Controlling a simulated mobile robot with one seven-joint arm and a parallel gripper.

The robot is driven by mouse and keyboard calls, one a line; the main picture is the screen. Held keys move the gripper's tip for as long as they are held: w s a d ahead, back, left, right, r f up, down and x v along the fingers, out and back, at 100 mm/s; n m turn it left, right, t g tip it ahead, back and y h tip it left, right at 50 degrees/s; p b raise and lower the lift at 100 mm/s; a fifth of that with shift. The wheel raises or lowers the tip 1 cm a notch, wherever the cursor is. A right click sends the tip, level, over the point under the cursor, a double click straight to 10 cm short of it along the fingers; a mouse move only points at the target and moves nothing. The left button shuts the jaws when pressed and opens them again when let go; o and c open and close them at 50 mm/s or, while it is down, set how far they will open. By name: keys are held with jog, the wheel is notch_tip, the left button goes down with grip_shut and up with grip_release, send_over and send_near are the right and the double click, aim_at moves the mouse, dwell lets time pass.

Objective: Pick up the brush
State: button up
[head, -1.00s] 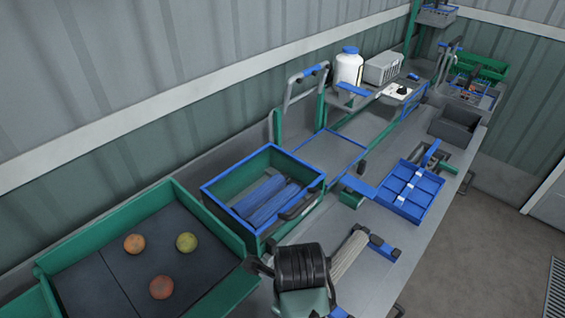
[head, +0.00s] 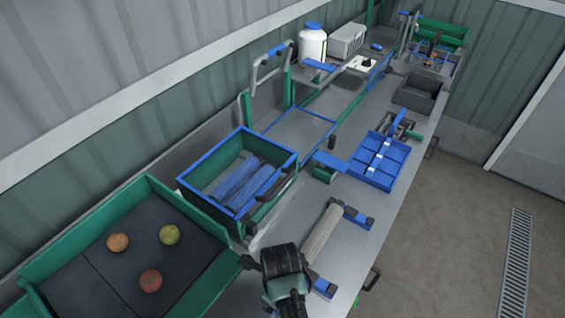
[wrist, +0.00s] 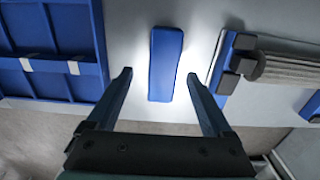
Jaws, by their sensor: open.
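A long pale ribbed roller, the most brush-like thing in view (head: 324,233), lies across blue supports on the bench. One end of it also shows at the right of the wrist view (wrist: 290,68), in a dark holder. My gripper (wrist: 163,75) is open and empty, with its two fingers spread apart. A flat blue bar (wrist: 165,62) shows between and beyond the fingertips, apart from them. The roller is to the right of the right finger. In the head view my dark wrist is beside the roller's near end, and my fingers cannot be made out.
A blue divided tray (wrist: 88,92) is left of my gripper; it also shows in the head view (head: 352,170). A green and blue bin (head: 187,192) holds blue rolls. A green-edged sorting tray (head: 35,297) holds three tomatoes.

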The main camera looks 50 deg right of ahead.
jog(key=shift+w+d+f, duration=0.1)
jog(key=shift+f, duration=0.9)
jog(key=shift+w+d+f, duration=0.1)
jog(key=shift+f, duration=0.85)
grip_shut()
